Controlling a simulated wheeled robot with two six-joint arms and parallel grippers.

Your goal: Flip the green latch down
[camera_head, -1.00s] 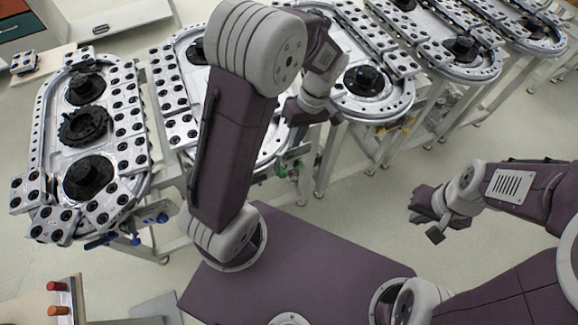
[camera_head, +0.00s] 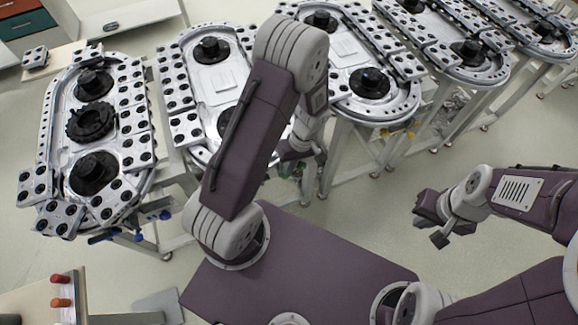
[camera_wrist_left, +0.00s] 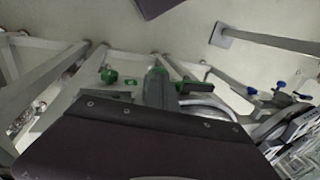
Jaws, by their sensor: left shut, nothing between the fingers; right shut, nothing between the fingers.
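A small green fitting (camera_head: 291,169) shows in the head view low on the front of the second track table, partly behind my left gripper. In the left wrist view, a green piece (camera_wrist_left: 158,71) tops a grey clamp-like part, with another green knob (camera_wrist_left: 108,76) to its left and a green handle (camera_wrist_left: 192,87) to its right. I cannot tell which is the latch. My left gripper (camera_head: 303,157) is shut and empty, near the green fitting; contact cannot be told. My right gripper (camera_head: 428,219) is shut and empty over open floor.
Blue clamps (camera_head: 128,236) sit under the front of the left track table (camera_head: 50,145). Metal legs and frames stand around the green parts. More track tables extend to the right (camera_head: 459,68). Floor between the tables and my right arm is clear.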

